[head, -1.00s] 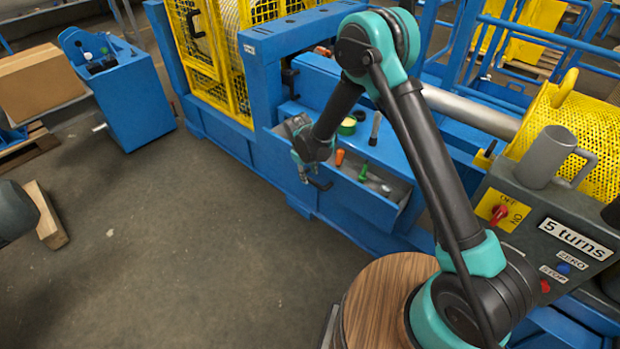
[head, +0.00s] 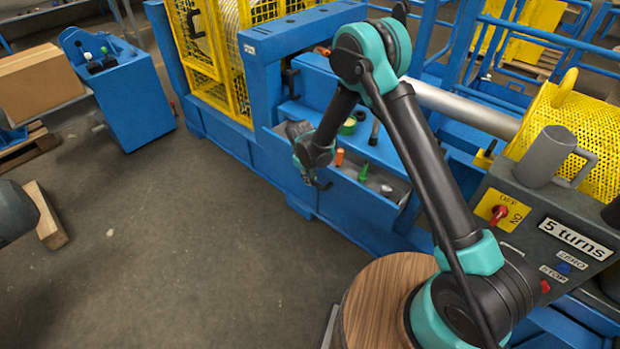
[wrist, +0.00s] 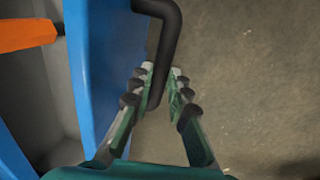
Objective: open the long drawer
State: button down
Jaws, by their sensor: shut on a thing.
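The long blue drawer (head: 362,200) in the blue machine frame stands partly pulled out, so its grey inside and some tools show in the head view. Its blue front edge (wrist: 98,60) runs down the left of the wrist view. A black bent bar handle (wrist: 170,25) stands out from that front. My gripper (wrist: 158,85) is shut around the handle, one finger on each side. In the head view my gripper (head: 312,180) is at the drawer's left part, and my arm hides some of the drawer there.
An orange-handled tool (head: 339,157), a green-handled tool (head: 363,172) and a grey item lie in the drawer. A grey control box (head: 545,225) with a mug on top stands at the right. The concrete floor (head: 190,260) in front of the drawer is clear.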

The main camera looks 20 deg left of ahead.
jog(key=shift+s+a, duration=0.35)
jog(key=shift+s, duration=0.55)
jog(key=c, duration=1.4)
grip_release()
jog(key=shift+c, duration=0.2)
notch_tip(320, 180, up, 12)
jog(key=s, duration=0.2)
jog(key=shift+a, duration=0.45)
jog(key=shift+f, duration=0.1)
